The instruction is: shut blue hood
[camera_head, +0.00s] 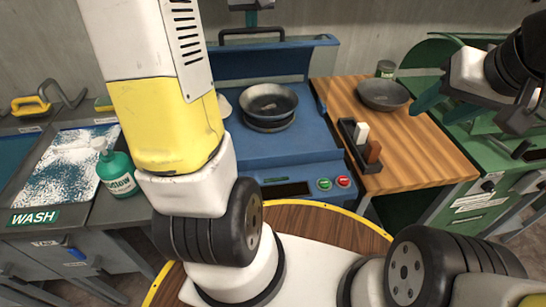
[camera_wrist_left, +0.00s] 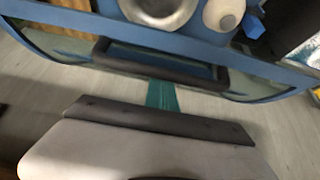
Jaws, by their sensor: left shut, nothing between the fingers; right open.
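The blue hood (camera_head: 262,62) stands raised at the back of the blue machine (camera_head: 290,150), with a dark handle (camera_head: 252,33) along its top edge. In the left wrist view the handle (camera_wrist_left: 160,62) runs across the hood's edge. My left gripper (camera_head: 252,17) shows at the top of the head view, just above the handle. Its teal fingers (camera_wrist_left: 161,94) are shut and empty, with their tips close to the handle; I cannot tell whether they touch it. My right gripper (camera_head: 436,96) is open and empty at the right, over the wooden top's right edge.
A metal bowl (camera_head: 269,102) sits in the blue machine, above its green and red buttons. A dark pan (camera_head: 383,94) and a black tray (camera_head: 356,146) with small blocks stand on the wooden top (camera_head: 425,150). A green soap bottle (camera_head: 115,170) stands left. A green machine (camera_head: 470,130) stands right.

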